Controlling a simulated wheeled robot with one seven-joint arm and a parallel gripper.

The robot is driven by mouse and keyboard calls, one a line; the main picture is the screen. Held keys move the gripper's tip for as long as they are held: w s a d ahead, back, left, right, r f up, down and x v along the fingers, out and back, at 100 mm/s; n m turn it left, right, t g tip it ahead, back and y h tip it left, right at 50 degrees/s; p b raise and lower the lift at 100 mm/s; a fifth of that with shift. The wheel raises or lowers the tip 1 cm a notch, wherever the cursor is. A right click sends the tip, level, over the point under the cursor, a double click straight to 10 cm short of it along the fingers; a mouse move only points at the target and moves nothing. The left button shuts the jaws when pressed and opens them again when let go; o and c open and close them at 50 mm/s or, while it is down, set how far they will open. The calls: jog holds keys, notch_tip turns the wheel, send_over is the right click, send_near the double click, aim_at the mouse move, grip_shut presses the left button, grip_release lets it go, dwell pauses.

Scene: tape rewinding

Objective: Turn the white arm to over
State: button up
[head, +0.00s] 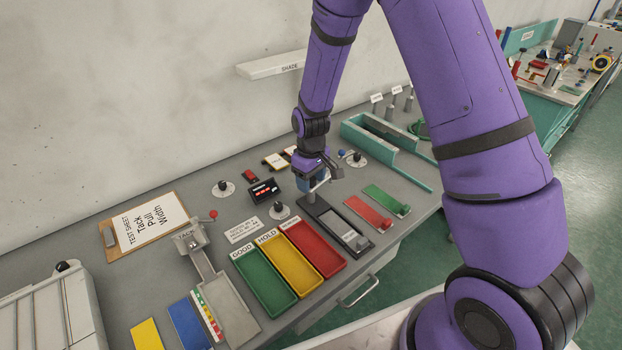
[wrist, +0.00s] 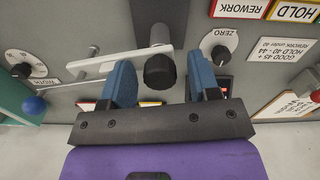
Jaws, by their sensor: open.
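The white arm (wrist: 110,64) lies roughly across the wrist view, a flat pale bar above a dark base plate (wrist: 150,12). A black knob (wrist: 160,72) stands at its right end, beside a pale grey post (wrist: 160,36). My gripper (wrist: 161,62) is open, with one blue finger on each side of the knob; I see gaps between knob and fingers. In the head view my gripper (head: 316,182) points down over the far end of the black plate (head: 335,222) and hides most of the white arm. I see no label reading "over".
Green (head: 265,282), yellow (head: 291,264) and red (head: 314,247) trays lie left of the plate. A ZERO dial (wrist: 219,50) is close to the right finger. Another dial (wrist: 24,70) and a blue ball (wrist: 34,105) lie left. A teal channel (head: 372,140) stands behind right.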

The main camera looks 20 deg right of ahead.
jog(key=shift+c, duration=0.2)
grip_shut()
jog(key=m, duration=0.4)
jog(key=shift+m, duration=0.3)
jog(key=m, duration=1)
jog(key=shift+m, duration=0.4)
jog(key=m, duration=0.4)
jog(key=shift+m, duration=0.4)
